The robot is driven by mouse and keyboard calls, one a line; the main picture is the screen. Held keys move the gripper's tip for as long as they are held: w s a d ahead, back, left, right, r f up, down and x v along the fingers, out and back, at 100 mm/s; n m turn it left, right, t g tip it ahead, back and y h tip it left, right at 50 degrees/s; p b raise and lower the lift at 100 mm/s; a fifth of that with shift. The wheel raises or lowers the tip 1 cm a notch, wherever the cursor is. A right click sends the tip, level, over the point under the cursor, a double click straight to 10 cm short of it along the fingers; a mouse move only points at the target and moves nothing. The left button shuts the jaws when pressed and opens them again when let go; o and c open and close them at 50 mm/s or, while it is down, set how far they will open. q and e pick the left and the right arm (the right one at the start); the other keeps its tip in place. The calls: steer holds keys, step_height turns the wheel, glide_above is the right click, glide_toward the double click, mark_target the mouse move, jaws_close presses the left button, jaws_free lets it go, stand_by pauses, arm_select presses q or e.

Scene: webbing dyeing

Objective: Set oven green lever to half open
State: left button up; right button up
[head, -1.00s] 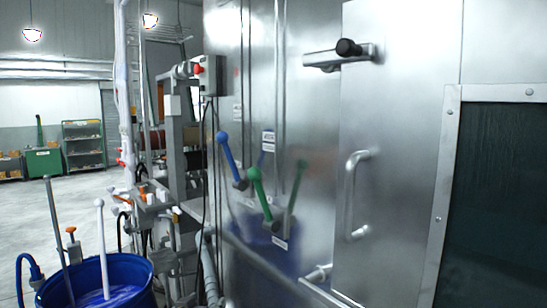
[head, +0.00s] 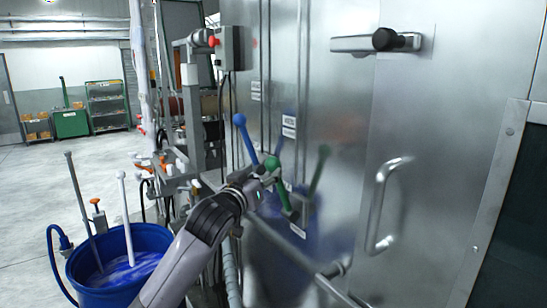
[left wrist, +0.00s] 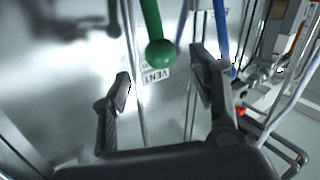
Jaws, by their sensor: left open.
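The green lever (head: 279,185) is mounted on the steel oven wall, its round knob up and leaning left. Its reflection shows in the steel to its right. My left gripper (head: 266,170) is at the knob in the head view, partly overlapping it. In the left wrist view the green lever (left wrist: 154,30) hangs from the top, its knob between and beyond the fingertips of my open left gripper (left wrist: 160,78). I cannot tell whether a finger touches it. My right gripper is not in view.
A blue lever (head: 245,138) stands just left of the green one. A door handle (head: 380,205) and latch (head: 375,42) are to the right. A blue bucket (head: 150,238) with rods stands at lower left. Pipework and a grey box (head: 228,48) flank the oven.

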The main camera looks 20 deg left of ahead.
mark_target(270, 166)
arm_select(q)
steer(key=w+p, duration=0.1)
steer(key=w, duration=0.2)
steer(key=w+p, duration=0.1)
steer(key=w, duration=0.2)
steer(key=shift+d+r, duration=0.2)
steer(key=shift+w+d+f+p, duration=0.15)
steer(key=shift+w+p, duration=0.3)
steer(key=shift+w, duration=0.5)
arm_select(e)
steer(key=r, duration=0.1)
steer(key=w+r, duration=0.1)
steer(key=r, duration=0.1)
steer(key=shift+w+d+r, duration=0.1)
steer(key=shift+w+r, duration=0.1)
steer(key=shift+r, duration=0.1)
arm_select(q)
steer(key=shift+c, duration=0.2)
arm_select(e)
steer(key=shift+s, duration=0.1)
arm_select(q)
steer(key=shift+c, duration=1.4)
jaws_close()
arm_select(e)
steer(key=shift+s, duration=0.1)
